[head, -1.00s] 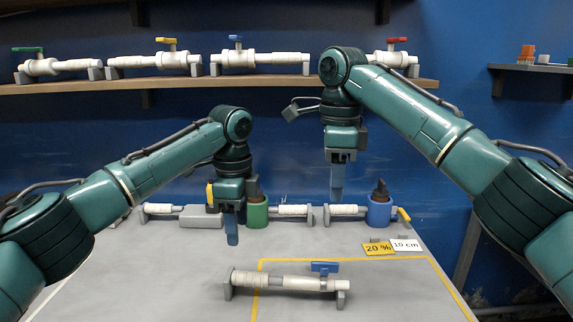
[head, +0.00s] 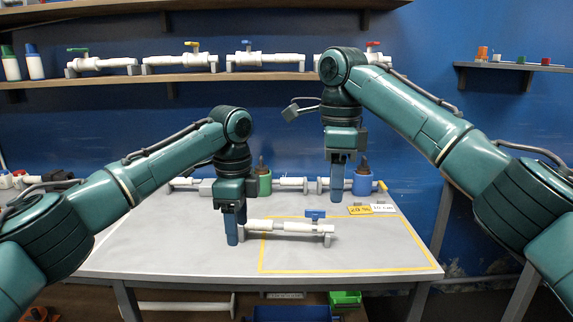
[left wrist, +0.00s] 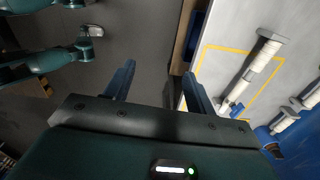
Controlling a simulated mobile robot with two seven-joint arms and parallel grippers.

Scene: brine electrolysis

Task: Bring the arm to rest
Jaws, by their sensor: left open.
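My left gripper (head: 232,228) points down in the head view, in front of the left end of a white pipe piece with a blue-handled valve (head: 290,227). In the left wrist view its two blue fingers (left wrist: 158,85) are spread apart with nothing between them. The pipe piece shows to the right of the fingers there (left wrist: 258,62). My right gripper (head: 338,168) also points down, higher and to the right, in front of the blue holder's left side. Its fingers overlap from this side, so their opening is unclear. I see nothing held in it.
The grey table (head: 180,245) has a yellow outlined area around part of the pipe piece. A green holder (head: 264,184) and a blue holder (head: 362,182) stand at the back. A shelf (head: 200,80) with several valved pipes is above. A green bin (head: 345,299) is below the table.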

